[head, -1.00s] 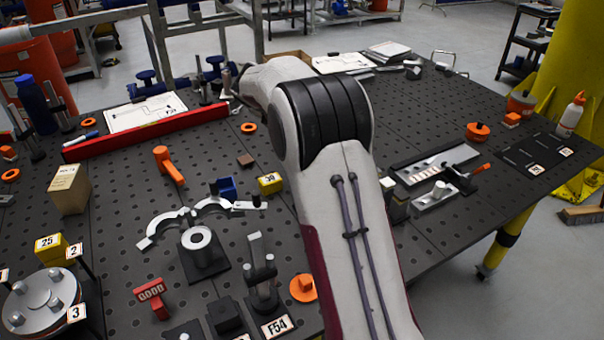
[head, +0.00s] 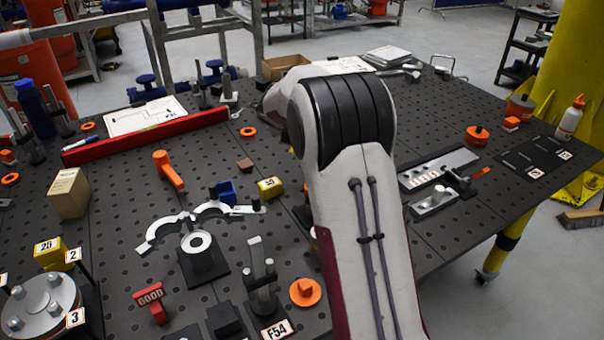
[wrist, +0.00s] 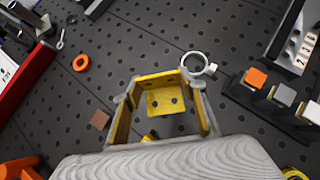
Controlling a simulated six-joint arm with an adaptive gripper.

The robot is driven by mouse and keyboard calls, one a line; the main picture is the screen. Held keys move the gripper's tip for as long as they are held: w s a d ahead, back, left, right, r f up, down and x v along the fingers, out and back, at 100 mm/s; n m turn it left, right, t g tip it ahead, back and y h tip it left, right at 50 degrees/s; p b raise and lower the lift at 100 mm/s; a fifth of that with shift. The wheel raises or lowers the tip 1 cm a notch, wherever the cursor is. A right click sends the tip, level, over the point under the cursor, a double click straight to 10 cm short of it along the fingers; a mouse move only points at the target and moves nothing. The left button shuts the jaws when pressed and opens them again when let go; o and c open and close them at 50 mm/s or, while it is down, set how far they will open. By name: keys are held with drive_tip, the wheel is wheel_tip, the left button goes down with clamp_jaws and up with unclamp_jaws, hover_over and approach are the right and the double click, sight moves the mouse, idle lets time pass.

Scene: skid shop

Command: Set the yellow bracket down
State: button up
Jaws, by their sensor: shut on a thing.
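The yellow bracket (wrist: 166,101) shows in the wrist view as an angled plate with dark holes. It lies between the two fingers of my gripper (wrist: 160,100), which is shut on it. The dark perforated table (wrist: 135,35) is below; I cannot tell whether the bracket touches it. In the head view my arm hides both the gripper and the bracket.
In the wrist view, a ring with a white tab (wrist: 198,66) lies just beyond the bracket. A rack with coloured blocks (wrist: 283,97) stands right, a brown block (wrist: 100,119) and an orange ring (wrist: 81,62) left.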

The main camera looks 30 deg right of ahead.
drive_tip(key=shift+f, duration=3)
drive_tip(key=shift+f, duration=1.85)
drive_tip(key=shift+f, duration=0.15)
drive_tip(key=o, duration=1.2)
drive_tip(key=shift+o, duration=0.2)
